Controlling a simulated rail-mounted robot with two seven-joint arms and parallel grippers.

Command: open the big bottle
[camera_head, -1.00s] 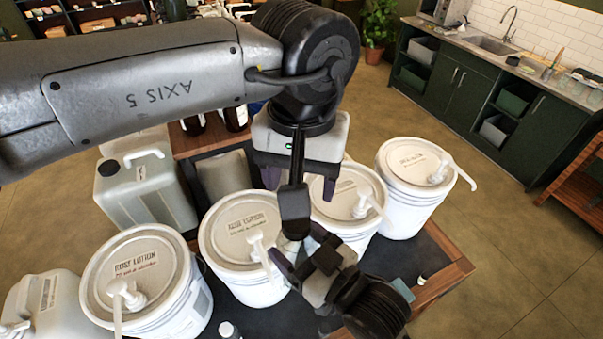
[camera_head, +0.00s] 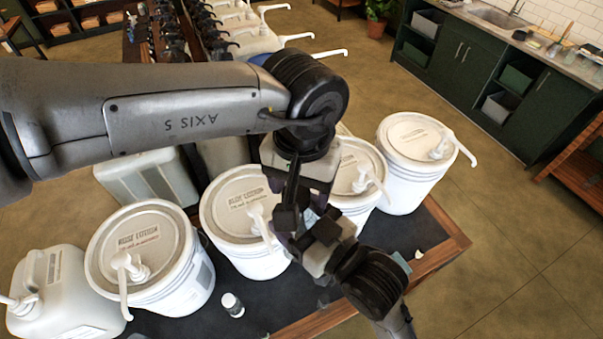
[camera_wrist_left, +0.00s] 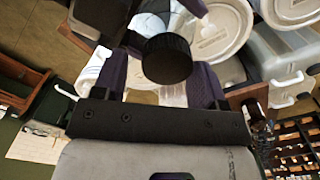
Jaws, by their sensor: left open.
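The big bottle shows in the left wrist view as a round black cap (camera_wrist_left: 167,58) with a pale body (camera_wrist_left: 150,26) behind it. My left gripper (camera_head: 292,212) points down over the cap. In the left wrist view, its purple fingers (camera_wrist_left: 158,82) stand open on either side of the cap. Contact with the cap cannot be made out. My right gripper (camera_head: 320,240) comes in from the lower right and is shut on the bottle's body. The grippers hide most of the bottle in the head view.
White lidded pump buckets (camera_head: 150,255) stand in a row on the dark table (camera_head: 285,297). A small white bottle (camera_head: 232,305) stands at its front. A pale jug (camera_head: 60,290) stands at the left. Open floor lies to the right, before green cabinets (camera_head: 465,75).

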